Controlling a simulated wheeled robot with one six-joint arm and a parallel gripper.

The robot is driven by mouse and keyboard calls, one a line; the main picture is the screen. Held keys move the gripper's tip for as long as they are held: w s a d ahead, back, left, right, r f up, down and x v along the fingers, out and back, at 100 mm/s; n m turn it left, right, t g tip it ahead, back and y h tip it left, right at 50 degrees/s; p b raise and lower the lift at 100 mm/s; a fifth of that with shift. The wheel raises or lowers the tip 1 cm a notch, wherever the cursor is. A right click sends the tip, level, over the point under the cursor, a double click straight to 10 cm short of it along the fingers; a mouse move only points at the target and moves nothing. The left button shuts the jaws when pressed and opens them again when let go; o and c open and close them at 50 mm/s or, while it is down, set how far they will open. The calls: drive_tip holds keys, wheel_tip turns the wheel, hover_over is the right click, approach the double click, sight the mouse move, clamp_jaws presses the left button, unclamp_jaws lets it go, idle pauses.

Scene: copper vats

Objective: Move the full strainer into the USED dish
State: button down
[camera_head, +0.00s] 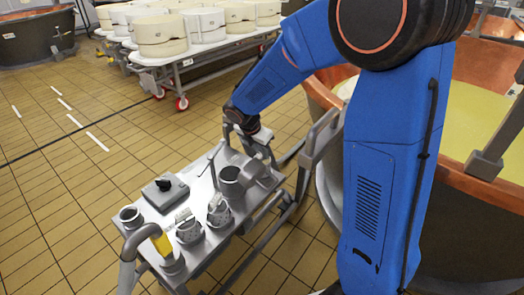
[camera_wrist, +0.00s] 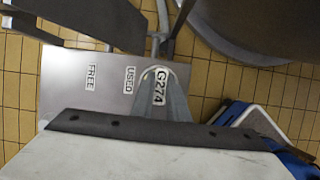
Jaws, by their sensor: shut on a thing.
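My gripper (camera_head: 258,148) is over the far right end of a steel cart (camera_head: 150,208), low near its top. It is shut on a grey tapered piece with the tag G274 (camera_wrist: 160,88), in the middle of the wrist view. Whether this piece is a strainer, and what it holds, I cannot tell. The label USED (camera_wrist: 130,80) shows on a flat grey surface left of the tag, with the label FREE (camera_wrist: 91,77) further left. Two perforated strainers, one nearer (camera_head: 189,231) and one further right (camera_head: 218,212), stand upright on the cart with white tags.
A dark cylindrical pot (camera_head: 230,181) stands close to my gripper. A grey box with a black knob (camera_head: 164,192), a small cup (camera_head: 131,215) and a yellow-banded pipe (camera_head: 161,243) are at the left. A copper vat (camera_head: 478,165) is on the right. White-moulds rack (camera_head: 205,30) stands behind.

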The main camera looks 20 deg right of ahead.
drive_tip(key=shift+f, duration=0.6)
idle(1.0)
drive_tip(key=c, duration=1.6)
unclamp_jaws()
drive_tip(key=shift+c, duration=0.2)
